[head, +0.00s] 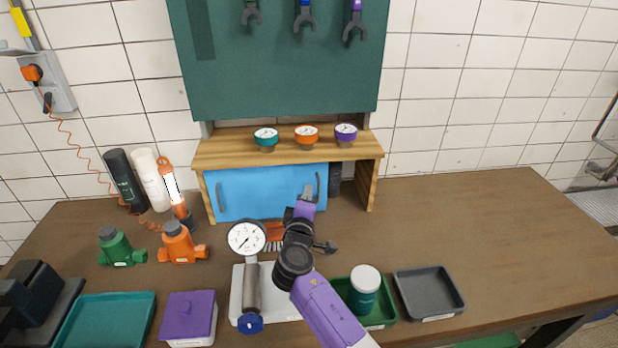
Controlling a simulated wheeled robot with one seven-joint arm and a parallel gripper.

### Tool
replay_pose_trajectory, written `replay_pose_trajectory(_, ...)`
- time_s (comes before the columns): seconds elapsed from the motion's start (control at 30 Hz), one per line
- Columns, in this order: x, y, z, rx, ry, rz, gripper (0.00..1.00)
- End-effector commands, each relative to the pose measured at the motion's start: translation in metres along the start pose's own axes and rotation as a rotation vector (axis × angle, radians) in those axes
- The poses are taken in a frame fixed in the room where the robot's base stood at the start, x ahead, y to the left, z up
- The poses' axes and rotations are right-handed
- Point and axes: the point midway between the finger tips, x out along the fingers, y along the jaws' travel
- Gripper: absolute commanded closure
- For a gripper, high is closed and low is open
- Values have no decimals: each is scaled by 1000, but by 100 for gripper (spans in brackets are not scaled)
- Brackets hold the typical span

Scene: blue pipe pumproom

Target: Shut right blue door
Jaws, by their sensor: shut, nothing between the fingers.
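A wooden cabinet (225,153) stands at the back of the bench with blue door panels across its front. The blue front spans the left and middle, with one handle (219,190) at its left end. The right blue door (290,177) has a handle near its right edge, close to my gripper. Right of that edge the cabinet is uncovered and a dark object (335,180) shows inside. My gripper (306,192) is shut and empty in front of the right part of the blue front. Whether it touches the door or handle I cannot tell; my arm hides part of the lower front.
Three gauges (306,132) sit on the cabinet top. A large gauge (246,238) stands left of my arm, a green tray (380,313) with a jar (364,285) right of it. An orange valve (180,243) stands left. Bench right of the cabinet is clear.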

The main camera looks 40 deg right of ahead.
Motion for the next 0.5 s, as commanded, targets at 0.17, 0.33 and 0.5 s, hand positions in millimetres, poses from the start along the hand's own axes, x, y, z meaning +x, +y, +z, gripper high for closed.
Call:
replay_pose_trajectory(0.17, 33, 2, 0, 0, -1, 0, 100)
replay_pose_trajectory(0.33, 53, 1, 0, 1, 0, 0, 100)
replay_pose_trajectory(0.5, 63, 0, 0, 2, 1, -1, 100)
